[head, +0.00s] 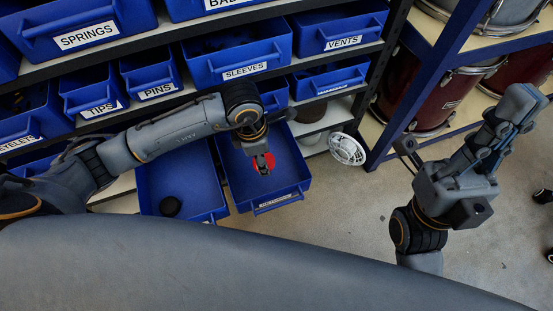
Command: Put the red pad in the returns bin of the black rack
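The red pad (270,158) shows at the tips of my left gripper (262,168), above or inside an open blue bin (290,180) low on the black rack (345,72). The fingers cover part of the pad and sit close together. I cannot tell whether they grip it or only stand over it. The label on this bin's front is too small to read surely. My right gripper (455,135) is off to the right, its fingers spread, holding nothing, away from the rack.
A blue bin with a round black thing (170,206) stands just left. Labelled bins, such as SLEEVES (243,71), fill the shelves above. A white round caged object (347,149) lies at the right. Red drums (420,91) stand on another rack. The right floor is mostly clear.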

